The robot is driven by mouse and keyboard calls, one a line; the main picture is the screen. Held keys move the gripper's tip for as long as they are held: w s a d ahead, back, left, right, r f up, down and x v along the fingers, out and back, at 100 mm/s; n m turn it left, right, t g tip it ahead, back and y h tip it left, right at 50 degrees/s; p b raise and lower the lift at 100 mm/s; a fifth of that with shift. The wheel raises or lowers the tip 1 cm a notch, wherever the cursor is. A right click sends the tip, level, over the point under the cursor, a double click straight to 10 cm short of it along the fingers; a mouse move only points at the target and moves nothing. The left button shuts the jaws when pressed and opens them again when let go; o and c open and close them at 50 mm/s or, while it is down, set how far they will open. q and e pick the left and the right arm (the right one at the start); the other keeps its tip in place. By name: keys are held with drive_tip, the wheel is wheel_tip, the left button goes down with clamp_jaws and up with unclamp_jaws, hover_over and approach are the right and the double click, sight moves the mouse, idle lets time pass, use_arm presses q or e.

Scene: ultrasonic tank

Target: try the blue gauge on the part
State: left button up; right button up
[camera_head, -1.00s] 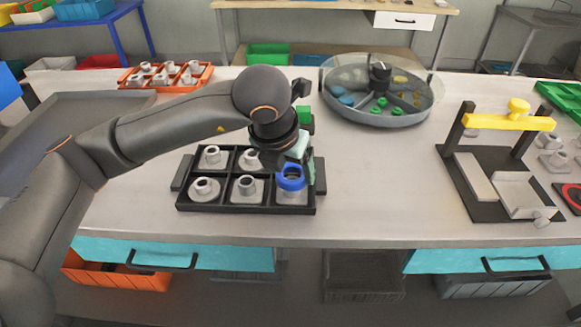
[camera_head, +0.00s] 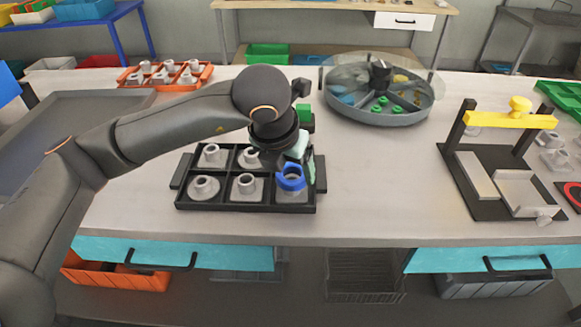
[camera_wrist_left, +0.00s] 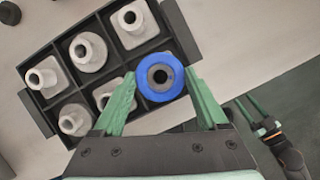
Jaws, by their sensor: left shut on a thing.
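The blue gauge (camera_head: 291,179) is a ring held between the green fingers of my left gripper (camera_wrist_left: 162,88), which is shut on it. It is at the grey part (camera_head: 292,194) in the front right compartment of the black tray (camera_head: 246,209). In the left wrist view the blue gauge (camera_wrist_left: 160,69) shows as a full ring with the part's hollow grey post (camera_wrist_left: 160,76) in its opening. How far down the post it sits is unclear. My right gripper (camera_wrist_left: 251,106) shows only in the left wrist view, its green fingers apart and empty.
Other grey parts fill the tray's other compartments. A round, clear-covered divided dish (camera_head: 378,117) stands behind right. A black stand with a yellow bar (camera_head: 510,120) is at right. An orange tray of parts (camera_head: 166,86) is at back left. The bench between tray and stand is clear.

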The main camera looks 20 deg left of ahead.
use_arm(q)
drive_tip(key=shift+f, duration=0.1)
idle(0.6)
drive_tip(key=shift+r+p, duration=0.85)
drive_tip(key=shift+r, duration=0.75)
wheel_tip(320, 180, up, 4)
drive_tip(key=shift+f+p, duration=0.1)
drive_tip(key=shift+p, duration=0.75)
